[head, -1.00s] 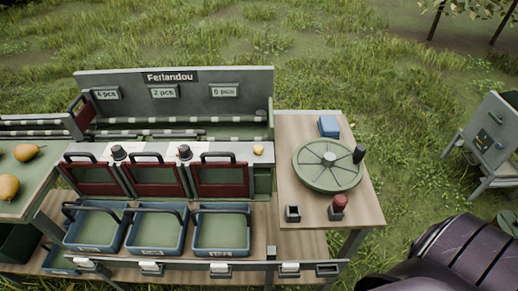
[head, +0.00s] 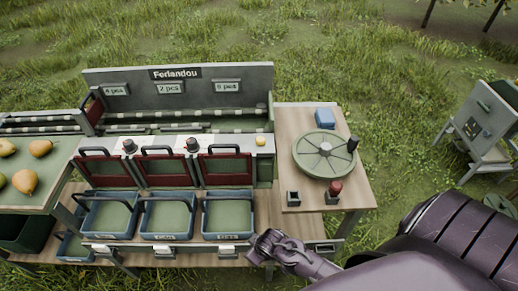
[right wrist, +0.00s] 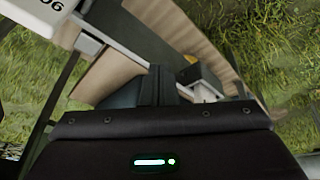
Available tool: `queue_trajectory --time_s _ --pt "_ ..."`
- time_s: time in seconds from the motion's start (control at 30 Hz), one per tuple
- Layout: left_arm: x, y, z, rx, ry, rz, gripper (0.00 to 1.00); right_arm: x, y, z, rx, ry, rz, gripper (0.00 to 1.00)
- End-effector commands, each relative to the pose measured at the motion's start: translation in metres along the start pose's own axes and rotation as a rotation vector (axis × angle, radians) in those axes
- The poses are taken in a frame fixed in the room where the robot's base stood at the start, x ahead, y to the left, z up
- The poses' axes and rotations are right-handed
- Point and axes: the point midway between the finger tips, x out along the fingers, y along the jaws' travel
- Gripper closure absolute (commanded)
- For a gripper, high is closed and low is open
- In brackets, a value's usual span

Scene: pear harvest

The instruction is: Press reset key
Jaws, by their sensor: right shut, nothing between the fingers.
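No key labelled reset can be read. A small yellow button (head: 261,141) sits on the right end of the sorting machine's ledge. A red-topped knob (head: 334,188) and a small dark square holder (head: 292,198) stand at the front of the wooden side table. My right gripper (head: 262,240) is shut and empty, in front of the bench, below and apart from the yellow button and to the left below the square holder. In the right wrist view its dark fingers (right wrist: 157,85) are together, near a wooden edge. My left gripper is out of view.
A green round turntable (head: 325,155) and a blue block (head: 325,118) are on the side table (head: 300,122). Three blue crates, the right one (head: 228,237) nearest my gripper, stand below red-framed gates. Pears (head: 25,181) lie at left.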

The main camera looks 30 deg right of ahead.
Motion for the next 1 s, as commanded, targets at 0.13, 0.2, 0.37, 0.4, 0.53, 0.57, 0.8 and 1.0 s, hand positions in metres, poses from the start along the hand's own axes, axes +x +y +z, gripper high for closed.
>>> queue_trajectory --time_s 0.13,0.2,0.37,0.4,0.53,0.57,0.8,1.0 --pt "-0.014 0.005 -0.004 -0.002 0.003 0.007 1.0 -0.052 0.012 -0.061 -0.059 0.083 0.019 1.0" --pt "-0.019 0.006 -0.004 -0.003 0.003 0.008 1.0 -0.075 0.015 -0.087 -0.089 0.122 0.028 1.0" --pt "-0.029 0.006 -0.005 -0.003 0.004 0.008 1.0 -0.124 0.028 -0.149 -0.201 0.236 0.059 1.0" --pt "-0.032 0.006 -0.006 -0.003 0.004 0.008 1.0 -0.133 0.034 -0.166 -0.246 0.273 0.071 1.0" --pt "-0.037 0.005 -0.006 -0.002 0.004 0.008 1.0 -0.151 0.068 -0.217 -0.402 0.383 0.104 1.0" --pt "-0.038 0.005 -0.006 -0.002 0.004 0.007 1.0 -0.155 0.077 -0.227 -0.434 0.401 0.109 1.0" --pt "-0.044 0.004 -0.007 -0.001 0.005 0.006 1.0 -0.188 0.165 -0.266 -0.597 0.446 0.14 1.0" --pt "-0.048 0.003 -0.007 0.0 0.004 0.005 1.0 -0.216 0.23 -0.273 -0.627 0.428 0.156 1.0"
